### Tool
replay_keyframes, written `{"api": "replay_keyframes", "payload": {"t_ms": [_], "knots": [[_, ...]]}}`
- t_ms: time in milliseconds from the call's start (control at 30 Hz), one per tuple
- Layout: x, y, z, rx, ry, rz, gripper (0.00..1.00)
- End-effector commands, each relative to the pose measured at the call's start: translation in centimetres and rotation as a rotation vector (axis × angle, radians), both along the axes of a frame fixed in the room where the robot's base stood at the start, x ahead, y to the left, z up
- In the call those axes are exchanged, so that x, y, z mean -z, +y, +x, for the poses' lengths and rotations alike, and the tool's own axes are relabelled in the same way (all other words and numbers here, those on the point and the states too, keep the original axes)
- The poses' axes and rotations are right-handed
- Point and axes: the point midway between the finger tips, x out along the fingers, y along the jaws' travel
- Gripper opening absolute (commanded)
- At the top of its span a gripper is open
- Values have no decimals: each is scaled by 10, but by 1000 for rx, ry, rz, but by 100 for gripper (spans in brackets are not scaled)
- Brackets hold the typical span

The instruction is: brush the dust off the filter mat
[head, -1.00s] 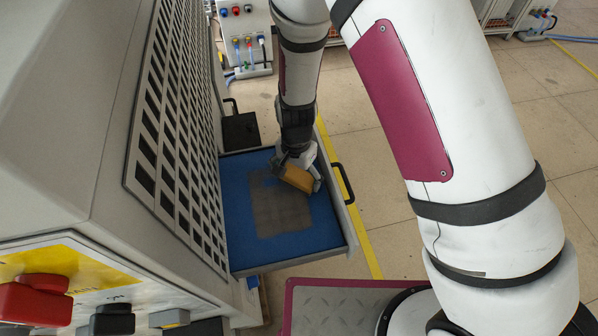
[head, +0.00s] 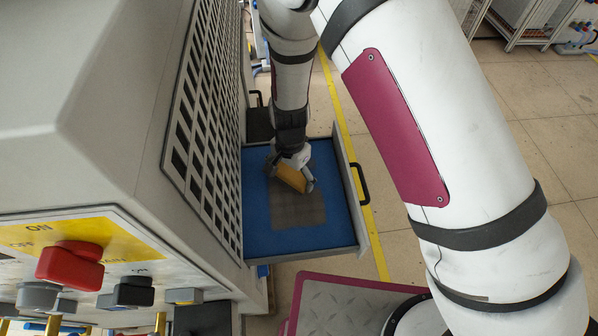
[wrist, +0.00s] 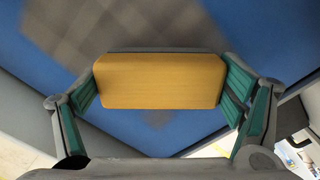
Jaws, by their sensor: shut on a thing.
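The blue filter mat (head: 257,236) lies in a pulled-out drawer at the side of the grey cabinet. A square grey-brown dust patch (head: 300,211) covers its middle. My gripper (head: 290,174) is shut on a brush with a yellow-brown block (head: 291,181), over the far part of the patch. In the wrist view the block (wrist: 160,82) sits crosswise between the green-padded fingers. Dust (wrist: 85,35) shows beyond it at upper left, and a small greyish spot shows on the near side. The bristles are hidden, so I cannot tell whether they touch the mat.
The drawer's raised front wall (head: 347,180) carries a dark handle (head: 361,184). The cabinet's slotted grille (head: 205,125) rises close to the left of the mat. A red switch (head: 70,265) and other knobs are at lower left. Open floor lies right of the drawer.

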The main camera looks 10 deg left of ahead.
Motion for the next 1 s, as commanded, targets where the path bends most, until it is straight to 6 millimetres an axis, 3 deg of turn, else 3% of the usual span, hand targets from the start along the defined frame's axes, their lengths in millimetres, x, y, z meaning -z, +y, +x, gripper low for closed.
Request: {"api": "replay_keyframes", "payload": {"t_ms": [1000], "knots": [[0, 55, -16, -2, 0, 0, 61]]}}
